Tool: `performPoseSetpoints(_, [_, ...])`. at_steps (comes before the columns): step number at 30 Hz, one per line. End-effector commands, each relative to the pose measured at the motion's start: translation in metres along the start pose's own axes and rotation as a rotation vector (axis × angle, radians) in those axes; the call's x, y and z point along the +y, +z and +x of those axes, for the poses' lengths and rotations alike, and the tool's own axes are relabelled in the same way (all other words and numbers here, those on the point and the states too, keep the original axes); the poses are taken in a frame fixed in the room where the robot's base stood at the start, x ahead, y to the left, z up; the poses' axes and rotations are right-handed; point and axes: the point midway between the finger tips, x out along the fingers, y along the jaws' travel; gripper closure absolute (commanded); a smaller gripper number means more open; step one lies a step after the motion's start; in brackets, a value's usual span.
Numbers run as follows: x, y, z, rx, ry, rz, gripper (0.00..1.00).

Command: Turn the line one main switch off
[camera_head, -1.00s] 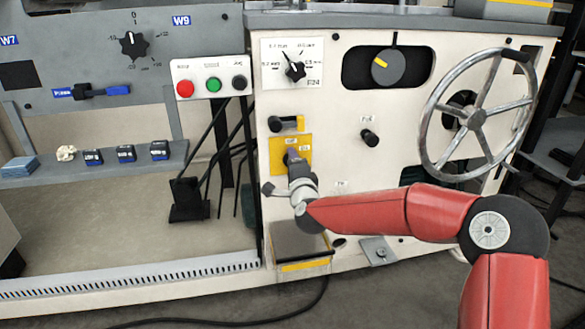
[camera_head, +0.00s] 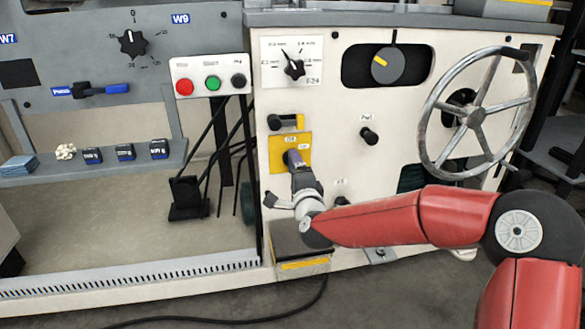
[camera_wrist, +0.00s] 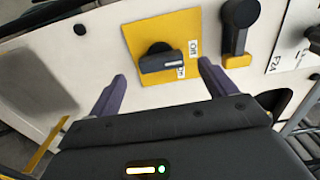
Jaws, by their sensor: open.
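The main switch (camera_wrist: 162,62) is a dark rotary handle on a yellow plate (camera_wrist: 140,28) with small white labels, on the cream machine front. In the wrist view its handle lies roughly level across the picture, in front of the gap between my fingers. My gripper (camera_wrist: 160,85) is open, its two purple fingers apart on either side of the switch and seemingly short of it. In the head view the yellow plate (camera_head: 277,155) shows, and my gripper (camera_head: 292,158) is at its lower part and hides most of the handle.
A black lever on a yellow base (camera_head: 287,123) sits just above the plate. A dark knob (camera_head: 369,136) and a large handwheel (camera_head: 475,118) are to the right. Red, green and black buttons (camera_head: 213,84) are at upper left. A yellow-striped box (camera_head: 300,262) is below my gripper.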

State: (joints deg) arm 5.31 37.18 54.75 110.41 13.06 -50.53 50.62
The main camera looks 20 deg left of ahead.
Motion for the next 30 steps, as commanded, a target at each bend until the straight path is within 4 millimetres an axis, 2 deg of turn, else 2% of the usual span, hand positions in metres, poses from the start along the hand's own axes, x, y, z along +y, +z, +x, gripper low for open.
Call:
performPoseSetpoints(3, [-0.001, 0.0, -0.018, -0.001, 0.0, -0.003, 0.16])
performPoseSetpoints(7, [0.0, 0.0, -0.028, 0.0, 0.0, -0.001, 0.16])
performPoseSetpoints(22, [-0.001, 0.0, -0.031, -0.005, 0.006, -0.016, 0.16])
performPoseSetpoints(26, [-0.008, -0.001, -0.041, -0.041, 0.062, -0.149, 0.16])
performPoseSetpoints(30, [-0.018, -0.017, -0.072, -0.101, 0.208, -0.439, 0.16])
